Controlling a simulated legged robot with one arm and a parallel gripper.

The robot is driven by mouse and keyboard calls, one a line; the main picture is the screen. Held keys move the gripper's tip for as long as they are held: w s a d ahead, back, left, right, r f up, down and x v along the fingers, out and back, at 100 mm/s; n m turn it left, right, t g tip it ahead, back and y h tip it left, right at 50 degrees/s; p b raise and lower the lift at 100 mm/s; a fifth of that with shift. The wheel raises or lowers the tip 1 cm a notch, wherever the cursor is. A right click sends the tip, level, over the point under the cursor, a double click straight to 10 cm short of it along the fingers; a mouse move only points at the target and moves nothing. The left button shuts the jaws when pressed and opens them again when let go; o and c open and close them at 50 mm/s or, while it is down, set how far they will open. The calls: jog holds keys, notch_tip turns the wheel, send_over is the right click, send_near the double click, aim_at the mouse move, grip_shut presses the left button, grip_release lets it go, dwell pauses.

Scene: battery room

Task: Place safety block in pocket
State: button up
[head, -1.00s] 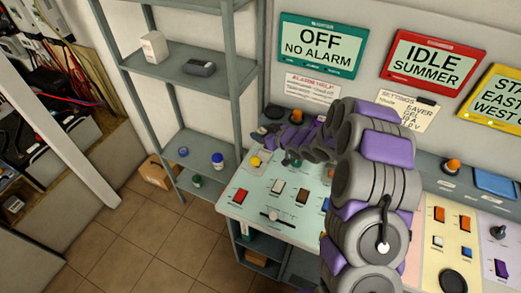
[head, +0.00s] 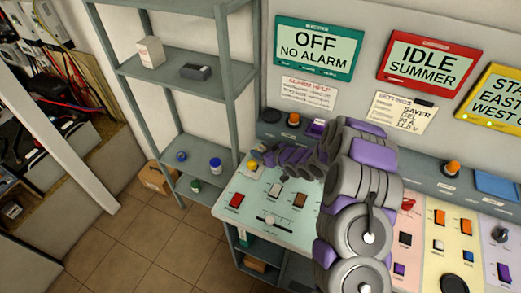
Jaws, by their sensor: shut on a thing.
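My gripper (head: 262,157) is at the far left end of my grey and purple arm, low over the back left corner of the pale green panel (head: 252,212). It is small and partly blended with the arm. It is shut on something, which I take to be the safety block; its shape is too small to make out. A yellow knob (head: 252,164) sits on the panel right by the gripper tip. I cannot pick out the pocket for certain. A purple piece (head: 316,128) sits on the ledge behind the panel.
The panel has a red switch (head: 236,200), white and brown switches and a slider. An orange knob (head: 293,120) stands on the back ledge. A grey shelf rack (head: 170,65) stands close on the left. My arm hides the panel's right part.

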jog(key=shift+f, duration=0.3)
jog(key=shift+a+f, duration=0.2)
jog(key=shift+a, duration=0.35)
jog(key=o, duration=0.8)
jog(key=shift+d, duration=0.3)
jog(key=shift+r, duration=0.45)
jog(key=p+v, duration=0.1)
jog(key=v, duration=1.1)
jog(key=shift+a+r, duration=0.1)
jog(key=shift+r, duration=0.1)
